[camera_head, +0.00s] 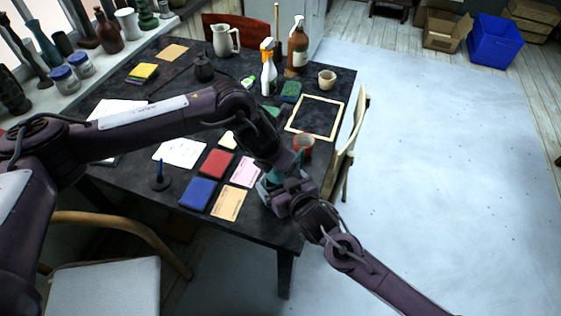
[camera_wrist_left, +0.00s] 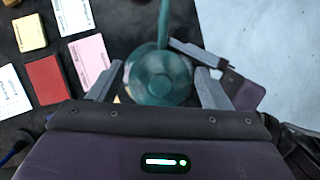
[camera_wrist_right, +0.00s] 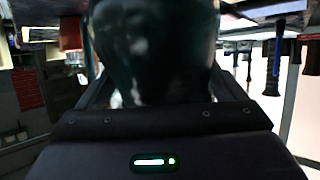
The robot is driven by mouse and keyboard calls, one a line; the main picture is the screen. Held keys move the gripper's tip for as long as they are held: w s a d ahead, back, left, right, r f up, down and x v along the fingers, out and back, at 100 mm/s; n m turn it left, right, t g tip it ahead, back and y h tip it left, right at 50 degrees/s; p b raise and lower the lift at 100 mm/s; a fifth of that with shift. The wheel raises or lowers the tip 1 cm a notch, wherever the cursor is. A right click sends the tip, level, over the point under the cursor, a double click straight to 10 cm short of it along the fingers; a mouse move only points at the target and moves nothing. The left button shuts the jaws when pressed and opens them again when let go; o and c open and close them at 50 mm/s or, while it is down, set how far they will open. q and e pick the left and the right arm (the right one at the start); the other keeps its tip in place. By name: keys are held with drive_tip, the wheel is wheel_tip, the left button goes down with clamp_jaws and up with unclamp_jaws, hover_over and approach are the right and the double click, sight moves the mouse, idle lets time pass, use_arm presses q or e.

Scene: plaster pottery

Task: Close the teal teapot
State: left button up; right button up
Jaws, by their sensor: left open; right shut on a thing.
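The teal teapot (camera_wrist_left: 158,85) is directly below my left gripper (camera_wrist_left: 157,80) in the left wrist view, with its spout toward the top of the picture. Its round top shows a small raised centre; I cannot tell whether this is a lid fully seated. My left gripper is open, its fingers on either side of the teapot's top. My right gripper (camera_head: 277,190) is shut on the teapot near the table's right front corner. In the right wrist view the dark teapot body (camera_wrist_right: 153,50) fills the space between the fingers. In the head view both grippers mostly hide it.
A red cup (camera_head: 303,146) stands close behind the grippers. Red (camera_head: 217,163) and blue (camera_head: 199,193) squares and paper cards lie to the left. A framed slate (camera_head: 315,116), spray bottles (camera_head: 268,75) and a small pot (camera_head: 327,79) are farther back. A chair (camera_head: 347,150) stands at the right edge.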

sight(274, 176)
use_arm(q)
drive_tip(key=shift+g+y, duration=0.3)
drive_tip(key=shift+g, duration=0.1)
drive_tip(key=s+a, duration=0.2)
drive_tip(key=s, duration=0.1)
drive_tip(key=shift+s+a, duration=0.2)
drive_tip(key=shift+s, duration=0.05)
use_arm(e)
drive_tip(key=shift+w+d+m+h, duration=0.3)
drive_tip(key=shift+w+d, duration=0.55)
drive_tip(key=shift+d, duration=0.15)
use_arm(q)
drive_tip(key=shift+s+a+r, duration=0.15)
drive_tip(key=shift+s+r, duration=0.1)
drive_tip(key=shift+r, duration=0.05)
use_arm(e)
drive_tip(key=shift+s+a+r, duration=0.15)
drive_tip(key=shift+a, duration=0.05)
use_arm(q)
drive_tip(key=shift+w+d, duration=0.1)
drive_tip(key=shift+d, duration=0.2)
drive_tip(key=c, duration=0.6)
drive_tip(key=shift+w, duration=0.35)
drive_tip(key=c, duration=0.7)
drive_tip(key=shift+r, duration=0.1)
use_arm(e)
drive_tip(key=shift+a, duration=0.2)
use_arm(q)
drive_tip(key=shift+w, duration=0.1)
